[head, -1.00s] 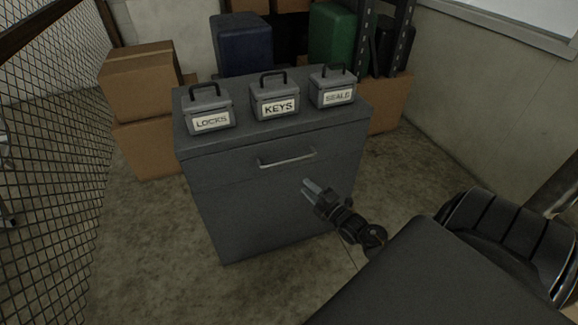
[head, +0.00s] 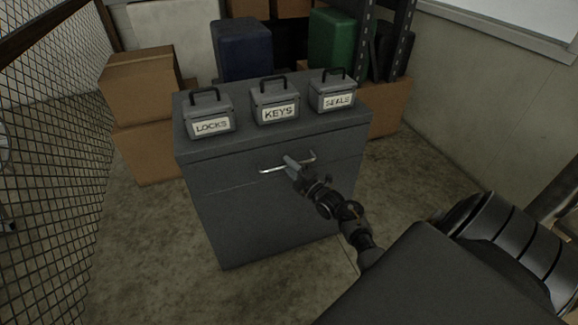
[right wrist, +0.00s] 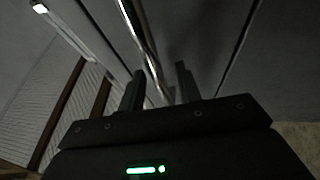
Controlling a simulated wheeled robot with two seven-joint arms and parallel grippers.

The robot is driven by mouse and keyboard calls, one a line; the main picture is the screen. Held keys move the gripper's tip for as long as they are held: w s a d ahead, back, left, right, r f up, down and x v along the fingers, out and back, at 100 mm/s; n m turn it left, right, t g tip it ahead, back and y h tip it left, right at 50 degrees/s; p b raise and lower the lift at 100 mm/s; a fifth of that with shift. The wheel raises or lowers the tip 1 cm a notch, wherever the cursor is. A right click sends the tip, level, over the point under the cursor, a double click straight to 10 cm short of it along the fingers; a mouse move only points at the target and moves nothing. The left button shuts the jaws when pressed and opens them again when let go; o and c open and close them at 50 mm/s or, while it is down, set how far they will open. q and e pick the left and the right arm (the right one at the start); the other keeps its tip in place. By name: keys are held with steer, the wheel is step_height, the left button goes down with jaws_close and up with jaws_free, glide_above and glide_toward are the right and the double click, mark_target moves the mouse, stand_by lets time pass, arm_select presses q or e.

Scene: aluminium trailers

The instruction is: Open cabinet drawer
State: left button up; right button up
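The grey cabinet (head: 270,225) stands ahead of me, and its top drawer (head: 220,173) sits flush with the front. The bar handle (head: 272,170) crosses the drawer front. My right gripper (head: 290,162) is at the middle of this handle. In the right wrist view the fingers of the right gripper (right wrist: 160,85) are apart, and the handle bar (right wrist: 145,50) runs through the space between them. I cannot tell whether either finger touches the bar. My left gripper is not in view.
Three small boxes labelled LOCKS (head: 209,112), KEYS (head: 274,100) and SEALS (head: 332,92) stand on the cabinet top. Cardboard boxes (head: 150,90) stand behind it at left. A wire mesh fence (head: 55,150) runs along the left. The floor before the cabinet is clear.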

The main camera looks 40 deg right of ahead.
steer(key=shift+w, duration=0.25)
jaws_close()
